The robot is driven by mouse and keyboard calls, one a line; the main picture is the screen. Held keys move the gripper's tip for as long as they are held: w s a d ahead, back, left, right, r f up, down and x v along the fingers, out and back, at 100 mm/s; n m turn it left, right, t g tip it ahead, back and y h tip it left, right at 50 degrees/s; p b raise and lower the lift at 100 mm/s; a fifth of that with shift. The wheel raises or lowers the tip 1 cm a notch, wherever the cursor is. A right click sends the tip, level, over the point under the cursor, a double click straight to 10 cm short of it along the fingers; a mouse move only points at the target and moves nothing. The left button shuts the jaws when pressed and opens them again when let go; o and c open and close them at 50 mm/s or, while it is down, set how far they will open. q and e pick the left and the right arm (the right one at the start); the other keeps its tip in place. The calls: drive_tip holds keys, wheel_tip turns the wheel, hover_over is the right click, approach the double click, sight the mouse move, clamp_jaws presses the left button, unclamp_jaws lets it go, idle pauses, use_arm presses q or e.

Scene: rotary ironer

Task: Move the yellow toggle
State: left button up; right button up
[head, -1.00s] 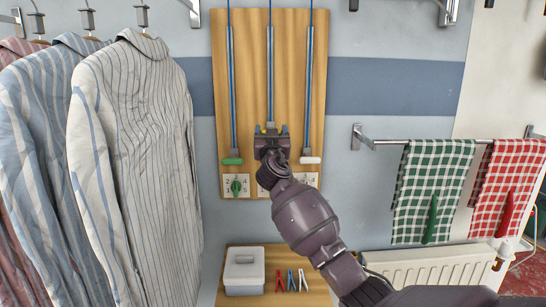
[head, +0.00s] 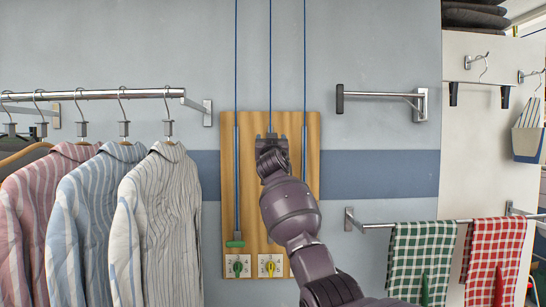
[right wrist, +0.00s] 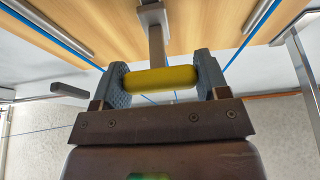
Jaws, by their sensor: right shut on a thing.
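My right gripper (head: 271,137) is near the top of the wooden board (head: 256,210), in front of the middle blue cord (head: 270,60). In the right wrist view, it (right wrist: 160,83) is shut on the yellow toggle (right wrist: 160,79), a rounded yellow bar lying crosswise between the two fingers. A grey stem (right wrist: 156,42) runs from the toggle towards the board. In the head view the toggle is hidden by my gripper. My left gripper is not in view.
A green toggle (head: 235,244) hangs low on the left cord. Below are plates with a green knob (head: 238,265) and a yellow knob (head: 269,267). Striped jackets (head: 160,220) hang at left, checked towels (head: 420,260) at right. My arm covers the board's lower right.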

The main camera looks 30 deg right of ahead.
drive_tip(key=shift+s+r, duration=0.1)
drive_tip(key=shift+r, duration=0.95)
drive_tip(key=o, duration=1.3)
drive_tip(key=shift+f, duration=0.2)
drive_tip(key=shift+f, duration=0.1)
drive_tip(key=shift+s+a+f, duration=0.25)
drive_tip(key=shift+s+a, duration=0.05)
drive_tip(key=shift+b+v, duration=0.65)
drive_tip(key=shift+v, duration=4.15)
